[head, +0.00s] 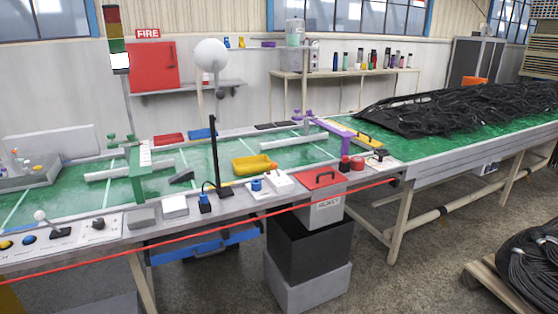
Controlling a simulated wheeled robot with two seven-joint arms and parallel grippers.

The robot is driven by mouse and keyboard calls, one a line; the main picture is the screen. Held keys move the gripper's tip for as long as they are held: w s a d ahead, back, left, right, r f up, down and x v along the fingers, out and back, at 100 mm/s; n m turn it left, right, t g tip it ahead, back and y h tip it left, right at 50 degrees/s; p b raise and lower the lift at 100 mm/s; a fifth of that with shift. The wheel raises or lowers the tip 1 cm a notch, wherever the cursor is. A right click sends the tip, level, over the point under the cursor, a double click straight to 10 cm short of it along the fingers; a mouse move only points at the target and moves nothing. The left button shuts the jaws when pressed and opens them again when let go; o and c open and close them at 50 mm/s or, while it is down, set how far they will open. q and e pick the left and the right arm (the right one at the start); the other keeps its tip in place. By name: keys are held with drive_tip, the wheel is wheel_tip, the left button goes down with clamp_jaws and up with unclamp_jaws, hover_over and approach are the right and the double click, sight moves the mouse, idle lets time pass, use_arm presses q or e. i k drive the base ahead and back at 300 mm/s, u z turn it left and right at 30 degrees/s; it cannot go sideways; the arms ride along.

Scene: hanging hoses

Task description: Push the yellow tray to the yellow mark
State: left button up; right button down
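The yellow tray (253,165) is a small, shallow open tray. It lies on the green belt surface of the long table, right of the black upright post, and looks empty. A flat yellow strip (345,127) lies further right, just behind the purple frame, with a dark handle-like part on it. I cannot tell whether this strip is the yellow mark; no other clear yellow mark shows on the belt. Neither of my grippers is in view, and nothing of mine touches the tray.
A black post (215,155) stands left of the tray. A white bar (295,142) lies behind and right of it, and a purple frame (346,143) stands further right. Switch boxes and a red-lidded box (318,178) line the front edge. Black hoses (460,105) cover the right end.

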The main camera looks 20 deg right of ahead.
sight(258, 163)
drive_tip(key=z, duration=1.95)
drive_tip(key=i, duration=2.85)
drive_tip(key=u, duration=2.65)
